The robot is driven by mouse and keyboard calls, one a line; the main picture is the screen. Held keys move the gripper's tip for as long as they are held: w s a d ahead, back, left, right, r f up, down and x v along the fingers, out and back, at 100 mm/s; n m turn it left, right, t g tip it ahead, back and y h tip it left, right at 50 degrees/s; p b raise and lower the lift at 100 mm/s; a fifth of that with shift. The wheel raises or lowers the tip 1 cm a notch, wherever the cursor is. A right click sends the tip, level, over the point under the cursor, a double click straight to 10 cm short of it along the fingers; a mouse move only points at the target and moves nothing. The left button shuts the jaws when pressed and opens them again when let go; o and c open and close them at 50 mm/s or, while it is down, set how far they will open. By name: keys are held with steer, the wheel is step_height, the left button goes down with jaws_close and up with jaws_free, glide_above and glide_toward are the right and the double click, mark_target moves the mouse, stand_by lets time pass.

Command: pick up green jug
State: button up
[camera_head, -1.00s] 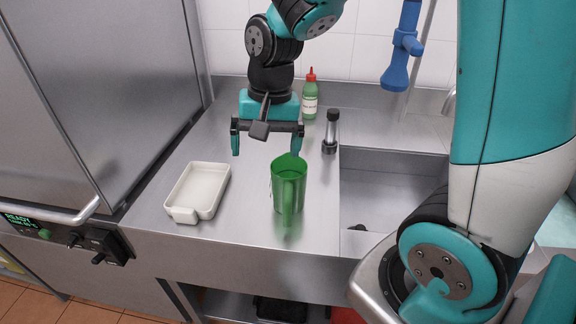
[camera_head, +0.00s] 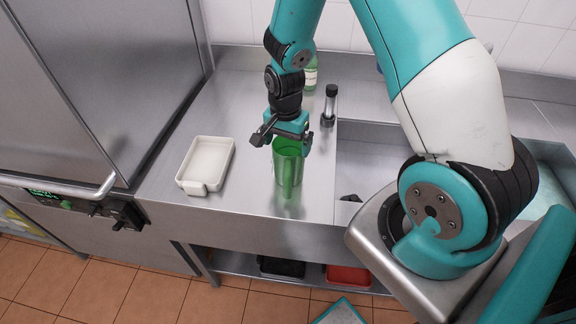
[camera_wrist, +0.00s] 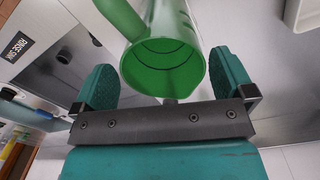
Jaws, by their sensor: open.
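The green jug (camera_head: 288,166) stands upright on the steel counter (camera_head: 236,215), its handle toward the camera in the head view. My gripper (camera_head: 290,146) is open at the jug's rim, just behind and above it. In the wrist view the jug (camera_wrist: 165,62) shows its open mouth between the two teal fingers of my gripper (camera_wrist: 164,82), one finger on each side. The jug looks empty. I cannot tell whether either finger touches it.
A white tray (camera_head: 230,158) lies left of the jug. A green bottle (camera_head: 311,74) and a dark-capped shaker (camera_head: 329,106) stand behind it. A sink basin (camera_head: 362,165) opens to the right. A steel appliance (camera_head: 95,85) stands at the left.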

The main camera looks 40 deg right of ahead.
steer(key=shift+s+a+f+p, duration=0.1)
steer(key=shift+f+p, duration=1.35)
steer(key=shift+f, duration=1.25)
steer(key=c, duration=0.7)
